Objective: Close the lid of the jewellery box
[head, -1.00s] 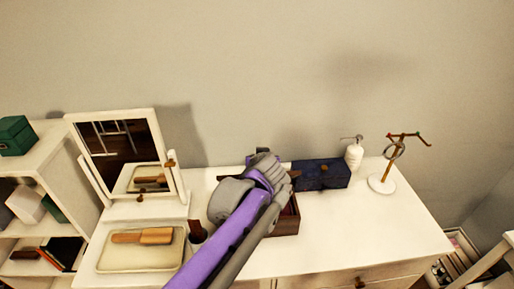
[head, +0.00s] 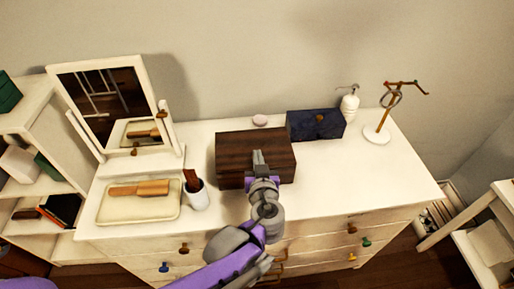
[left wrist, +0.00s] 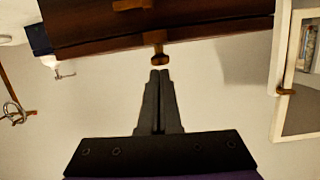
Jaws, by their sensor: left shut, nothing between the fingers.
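The jewellery box (head: 233,150) is dark brown wood and stands mid-dresser. Its lid looks down over the box in the head view; I cannot tell if it is fully flush. In the left wrist view the box (left wrist: 215,20) fills the top, with a dark seam along it and a small brass knob (left wrist: 159,50). My left gripper (head: 258,156) is shut and empty. In the head view its fingertips overlap the front of the box. In the left wrist view the fingers (left wrist: 159,75) point at the knob with a small gap in the picture. My right gripper is not in view.
A dark blue box (head: 315,125), a white pump bottle (head: 349,105) and a jewellery stand (head: 378,135) are to the right. A cup with a brush (head: 198,197), a tray (head: 110,212) and a mirror (head: 100,100) are to the left.

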